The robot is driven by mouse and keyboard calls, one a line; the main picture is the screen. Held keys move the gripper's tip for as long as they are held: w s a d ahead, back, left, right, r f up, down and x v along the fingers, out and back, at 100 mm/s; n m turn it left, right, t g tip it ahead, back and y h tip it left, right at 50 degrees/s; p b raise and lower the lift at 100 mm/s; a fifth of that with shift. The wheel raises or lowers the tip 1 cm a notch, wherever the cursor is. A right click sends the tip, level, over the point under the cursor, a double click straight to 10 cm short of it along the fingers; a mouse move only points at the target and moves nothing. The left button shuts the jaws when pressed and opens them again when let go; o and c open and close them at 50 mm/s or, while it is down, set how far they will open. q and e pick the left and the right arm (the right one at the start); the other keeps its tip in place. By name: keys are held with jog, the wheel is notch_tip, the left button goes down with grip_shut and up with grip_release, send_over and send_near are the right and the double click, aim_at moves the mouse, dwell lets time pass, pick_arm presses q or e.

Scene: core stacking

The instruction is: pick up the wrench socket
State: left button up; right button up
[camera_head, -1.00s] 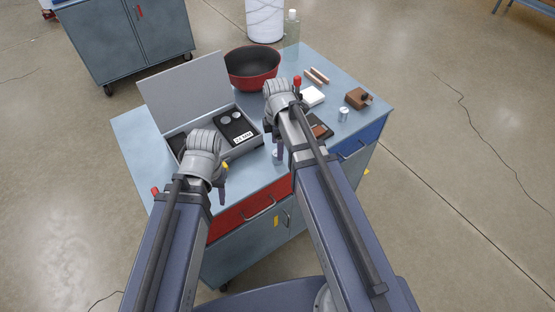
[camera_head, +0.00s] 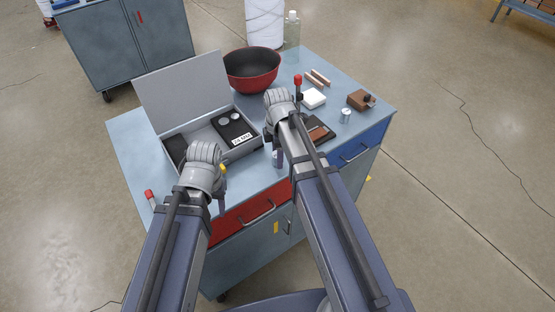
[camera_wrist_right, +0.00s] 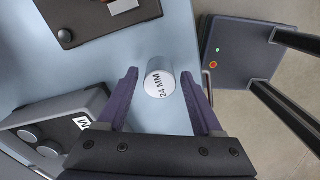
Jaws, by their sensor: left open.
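The wrench socket is a short silver cylinder marked "24 MM" (camera_wrist_right: 160,82), standing on the blue-grey worktop in the right wrist view. My right gripper (camera_wrist_right: 160,76) is open, with one dark finger on each side of the socket and a visible gap to each. Whether the fingertips are level with the socket or above it is hard to tell. In the head view, the right arm largely hides this spot. My left gripper (camera_head: 221,197) is open and empty over the front left part of the worktop, pointing down.
An open grey case (camera_head: 240,151) with round metal parts and a label stands left of the right gripper. A red bowl (camera_head: 252,75), a clear bottle (camera_head: 291,38), a white block (camera_head: 313,98), a brown block (camera_head: 359,99) and another small metal cylinder (camera_head: 345,116) stand farther off.

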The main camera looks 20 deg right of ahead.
grip_shut()
dwell(0.3)
pick_arm(q)
jog(key=shift+r, duration=0.15)
pick_arm(e)
jog(key=shift+r, duration=0.1)
notch_tip(320, 180, up, 10)
jog(key=p, duration=1)
pick_arm(q)
notch_tip(320, 180, up, 10)
